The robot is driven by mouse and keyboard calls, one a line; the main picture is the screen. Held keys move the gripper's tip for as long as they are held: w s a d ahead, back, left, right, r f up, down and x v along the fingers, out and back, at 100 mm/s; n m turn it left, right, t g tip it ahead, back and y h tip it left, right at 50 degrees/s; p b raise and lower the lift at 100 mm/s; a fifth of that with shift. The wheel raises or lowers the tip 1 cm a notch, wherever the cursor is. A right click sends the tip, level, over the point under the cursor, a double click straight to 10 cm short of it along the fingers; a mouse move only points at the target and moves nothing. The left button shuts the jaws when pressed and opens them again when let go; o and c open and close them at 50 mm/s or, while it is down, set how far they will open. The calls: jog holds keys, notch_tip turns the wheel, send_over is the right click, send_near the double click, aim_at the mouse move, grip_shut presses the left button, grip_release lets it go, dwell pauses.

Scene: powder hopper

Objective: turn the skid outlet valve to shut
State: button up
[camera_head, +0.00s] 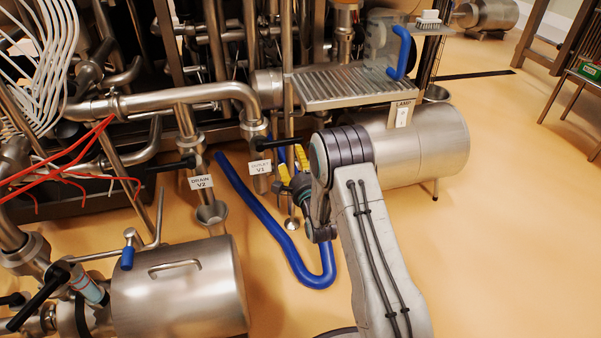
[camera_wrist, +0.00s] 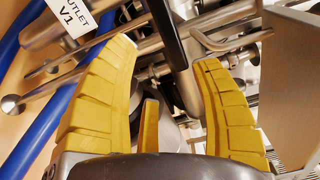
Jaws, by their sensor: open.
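The outlet valve hangs on a vertical steel pipe and carries a white tag (camera_head: 260,168) reading OUTLET V1. Its black lever handle (camera_head: 270,143) points to the right in the head view, roughly across the pipe. The tag also shows at the upper left of the wrist view (camera_wrist: 72,18). My gripper (camera_head: 291,163) has yellow fingers and is just below and right of the handle. In the wrist view my gripper (camera_wrist: 168,60) is open and empty. A black bar (camera_wrist: 168,35), seemingly the handle, runs between the fingers in that picture; I cannot tell whether they touch it.
A second valve with a black lever (camera_head: 175,165) and a DRAIN V2 tag (camera_head: 201,182) stands to the left. A blue hose (camera_head: 262,218) loops on the floor below. A ribbed steel shelf (camera_head: 350,85) and a steel cylinder (camera_head: 430,145) are close on the right.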

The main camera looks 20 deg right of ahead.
jog(key=shift+s, duration=2.35)
jog(key=s+r+n+g+p, duration=0.2)
jog(key=s+r+n+p, duration=0.1)
jog(key=r+p, duration=0.55)
jog(key=s+r+n+g+p, duration=0.25)
jog(key=r+p, duration=0.35)
jog(key=r, duration=0.6)
jog(key=s+r+n+g+p, duration=0.2)
jog(key=r+n+p, duration=0.2)
jog(key=r+p, duration=0.45)
jog(key=s+r+n+g+p, duration=0.4)
jog(key=s+r+p, duration=0.5)
jog(key=s+r, duration=0.3)
jog(key=s+r+n+g+p, duration=0.4)
jog(key=s+r+p, duration=0.6)
jog(key=s, duration=0.8)
notch_tip(320, 180, up, 3)
jog(key=shift+a+r+n, duration=0.1)
jog(key=shift+a+n, duration=0.15)
jog(key=shift+n, duration=0.7)
